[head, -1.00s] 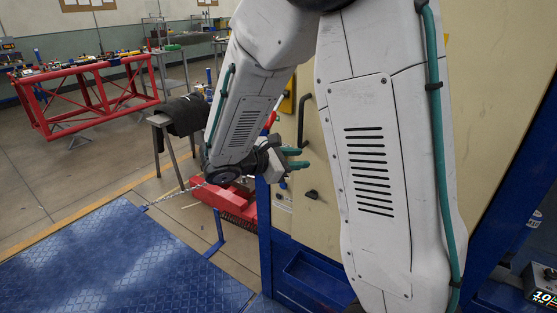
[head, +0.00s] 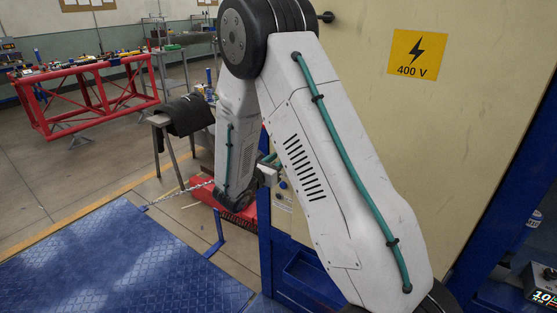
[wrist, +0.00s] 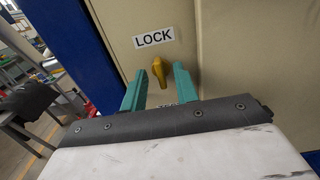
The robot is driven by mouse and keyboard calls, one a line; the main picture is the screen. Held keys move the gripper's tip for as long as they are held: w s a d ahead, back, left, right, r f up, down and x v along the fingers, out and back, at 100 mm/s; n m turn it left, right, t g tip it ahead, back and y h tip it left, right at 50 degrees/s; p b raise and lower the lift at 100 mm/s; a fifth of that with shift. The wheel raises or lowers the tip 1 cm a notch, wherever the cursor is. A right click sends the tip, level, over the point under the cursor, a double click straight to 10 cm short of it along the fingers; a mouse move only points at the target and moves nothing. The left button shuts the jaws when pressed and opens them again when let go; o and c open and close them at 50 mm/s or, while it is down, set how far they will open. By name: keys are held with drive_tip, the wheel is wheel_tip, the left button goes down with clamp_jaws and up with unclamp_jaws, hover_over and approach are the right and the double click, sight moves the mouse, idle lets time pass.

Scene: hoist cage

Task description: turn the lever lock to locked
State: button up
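The lever lock (wrist: 158,71) is a small yellow lever on the beige cabinet, standing nearly upright with a slight tilt in the wrist view. A white LOCK label (wrist: 154,38) is above it. A second label below is mostly hidden behind my gripper. My gripper (wrist: 159,75) has two teal fingers, apart and pointing at the panel. The lever shows in the gap between the fingertips, with clear space on both sides; I cannot tell how far beyond the tips it is. In the head view my arm hides the lever and most of the gripper.
The cabinet door (head: 450,130) carries a yellow 400 V sign (head: 415,54). A blue frame (wrist: 75,40) runs beside the panel. A blue floor plate (head: 130,255), a chain (head: 180,194) and a dark cloth on a stand (head: 187,115) are to the left.

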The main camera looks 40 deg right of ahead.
drive_tip(key=shift+w+d, duration=0.15)
drive_tip(key=shift+d, duration=0.35)
clamp_jaws()
